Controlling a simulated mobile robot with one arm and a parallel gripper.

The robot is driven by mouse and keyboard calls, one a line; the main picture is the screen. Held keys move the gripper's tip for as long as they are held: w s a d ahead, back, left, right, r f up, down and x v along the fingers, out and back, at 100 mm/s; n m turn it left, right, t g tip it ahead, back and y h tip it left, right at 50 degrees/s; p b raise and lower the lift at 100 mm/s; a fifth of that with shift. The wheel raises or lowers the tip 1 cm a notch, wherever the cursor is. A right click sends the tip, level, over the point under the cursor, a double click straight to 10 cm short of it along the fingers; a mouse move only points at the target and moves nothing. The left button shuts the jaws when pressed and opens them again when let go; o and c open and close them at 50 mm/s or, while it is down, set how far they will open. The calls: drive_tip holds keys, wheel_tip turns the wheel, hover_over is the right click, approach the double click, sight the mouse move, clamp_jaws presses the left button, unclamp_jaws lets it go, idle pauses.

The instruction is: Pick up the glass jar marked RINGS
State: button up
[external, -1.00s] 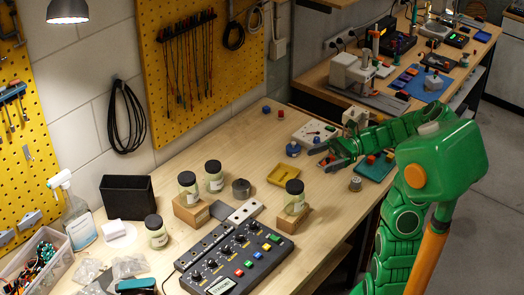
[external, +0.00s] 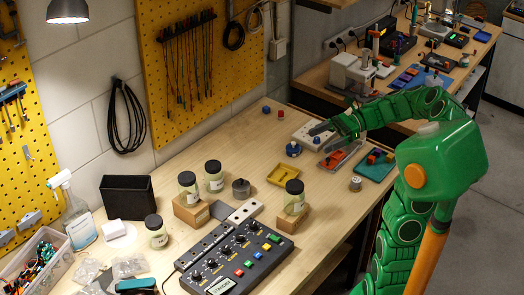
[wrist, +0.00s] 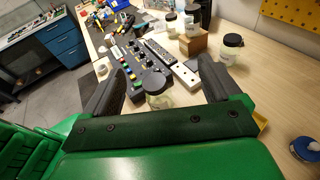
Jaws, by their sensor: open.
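Several glass jars with dark lids stand on the bench; their labels are too small to read, so I cannot tell which is marked RINGS. In the external view one jar (external: 294,200) is on a wooden block behind the control box, one (external: 188,188) is on another block, one (external: 214,182) is beside it, and one (external: 157,238) is at the front left. My gripper (external: 320,138) is open and empty above the bench's right part, apart from all jars. In the wrist view a jar (wrist: 160,98) shows beyond and between the open fingers (wrist: 162,68), partly hidden by my gripper.
The bench behind the jars is mostly clear.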

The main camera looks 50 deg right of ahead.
drive_tip(key=w+d+f+m+h, duration=0.1)
drive_tip(key=d+f+h, duration=0.4)
drive_tip(key=d+f, duration=0.25)
drive_tip(key=d+f+g+h, duration=0.2)
drive_tip(key=d+h, duration=1)
drive_tip(key=d, duration=1)
drive_tip(key=w+d+r+n+t+h, duration=0.1)
drive_tip(key=w+d+r+n+h, duration=0.15)
drive_tip(key=w+d+r, duration=0.4)
drive_tip(key=w+d+r+n+t+h, duration=0.1)
drive_tip(key=d+r+n+t+h, duration=0.2)
drive_tip(key=r, duration=0.6)
drive_tip(key=w+a+r+n+t+h, duration=0.1)
drive_tip(key=w+a+r+n+t, duration=0.5)
drive_tip(key=w+r, duration=0.5)
drive_tip(key=n+g+y, duration=0.5)
drive_tip(key=n+y, duration=1.6)
drive_tip(key=n, duration=0.2)
hover_over(218, 164)
drive_tip(key=s+d, duration=0.4)
wheel_tip(218, 164, down, 12)
wheel_tip(218, 164, down, 21)
drive_tip(key=shift+m+h, duration=0.25)
drive_tip(key=shift+f+x, duration=0.2)
drive_tip(key=shift+x, duration=3.8)
drive_tip(key=shift+s+d, duration=0.1)
drive_tip(key=c, duration=1.6)
